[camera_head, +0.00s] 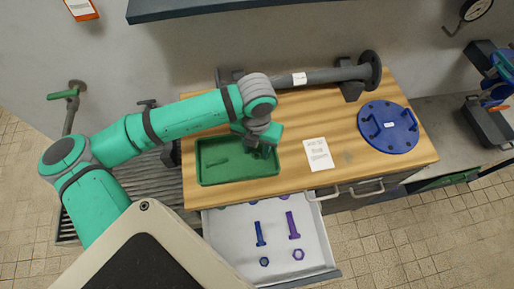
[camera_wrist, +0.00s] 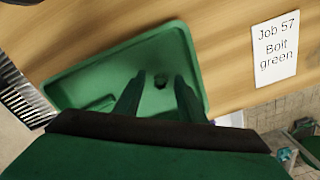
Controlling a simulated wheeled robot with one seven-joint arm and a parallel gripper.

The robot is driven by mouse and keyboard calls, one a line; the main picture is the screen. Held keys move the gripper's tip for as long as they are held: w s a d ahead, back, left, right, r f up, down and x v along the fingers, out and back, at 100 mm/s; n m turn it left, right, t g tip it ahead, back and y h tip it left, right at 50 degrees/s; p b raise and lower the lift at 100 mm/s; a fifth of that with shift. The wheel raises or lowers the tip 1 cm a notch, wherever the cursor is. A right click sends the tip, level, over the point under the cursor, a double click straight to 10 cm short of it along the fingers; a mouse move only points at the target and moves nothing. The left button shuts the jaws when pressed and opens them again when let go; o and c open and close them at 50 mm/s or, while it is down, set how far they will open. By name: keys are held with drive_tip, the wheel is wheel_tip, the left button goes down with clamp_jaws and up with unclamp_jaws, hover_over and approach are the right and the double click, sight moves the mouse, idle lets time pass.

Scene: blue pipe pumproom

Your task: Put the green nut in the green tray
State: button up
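The green tray (camera_head: 238,180) lies on the wooden worktop, and it fills much of the wrist view (camera_wrist: 75,82). My gripper (camera_wrist: 159,76) points down over the right part of the tray. In the head view the arm hides the nut.
An open drawer (camera_head: 228,246) below the tray holds blue and purple bolts and nuts. A card (camera_head: 318,154) reading "Job 57 Bolt green" lies right of the tray. A grey pipe (camera_head: 325,76) runs behind, and a blue round cover (camera_head: 389,127) sits at the right.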

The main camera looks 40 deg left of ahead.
sight(257, 153)
wheel_tip(257, 153, up, 12)
drive_tip(key=shift+r, duration=0.2)
idle(0.4)
idle(0.5)
